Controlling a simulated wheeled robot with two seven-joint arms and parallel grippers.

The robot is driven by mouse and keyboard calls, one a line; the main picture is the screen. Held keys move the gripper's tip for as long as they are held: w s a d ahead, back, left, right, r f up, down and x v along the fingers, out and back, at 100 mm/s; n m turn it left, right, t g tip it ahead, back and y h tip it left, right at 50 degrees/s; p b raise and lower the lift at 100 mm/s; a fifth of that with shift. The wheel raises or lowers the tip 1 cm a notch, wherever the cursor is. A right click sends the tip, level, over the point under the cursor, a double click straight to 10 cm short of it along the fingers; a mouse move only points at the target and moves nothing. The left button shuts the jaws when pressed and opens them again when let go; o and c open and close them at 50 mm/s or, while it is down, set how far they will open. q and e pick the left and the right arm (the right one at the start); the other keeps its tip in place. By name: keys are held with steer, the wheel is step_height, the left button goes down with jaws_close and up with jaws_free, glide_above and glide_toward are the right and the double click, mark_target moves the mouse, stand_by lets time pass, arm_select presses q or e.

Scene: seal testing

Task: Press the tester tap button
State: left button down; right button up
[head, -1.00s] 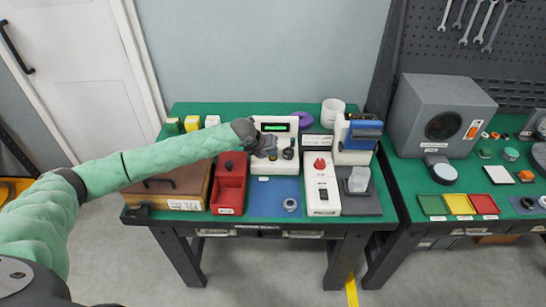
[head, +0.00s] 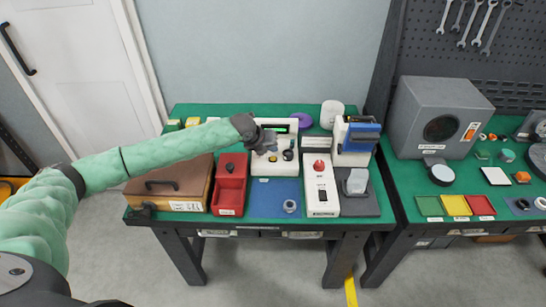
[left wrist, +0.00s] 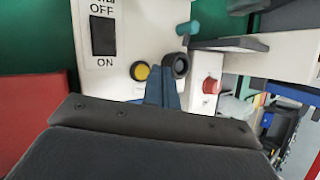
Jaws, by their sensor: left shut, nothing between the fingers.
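The tester (head: 261,167) is a white unit with a lit green display at the back of the left table. On its front are a yellow button (head: 272,157) and a round black knob or button (head: 288,155). My left gripper (head: 268,145) is shut and empty, over the tester front between display and buttons. In the left wrist view, the shut fingertips (left wrist: 163,72) point between the yellow button (left wrist: 140,71) and the black knob (left wrist: 175,66). They overlap both closely; I cannot tell whether they touch. An ON/OFF switch (left wrist: 103,36) is at the left. My right gripper is not in view.
A white box with a red button (head: 319,164) and a blue-and-white device (head: 357,139) stand right. A blue mat (head: 273,204) lies in front.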

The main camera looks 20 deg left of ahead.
mark_target(272, 159)
arm_select(q)
steer(key=shift+r+p, duration=1)
steer(key=shift+r, duration=0.7)
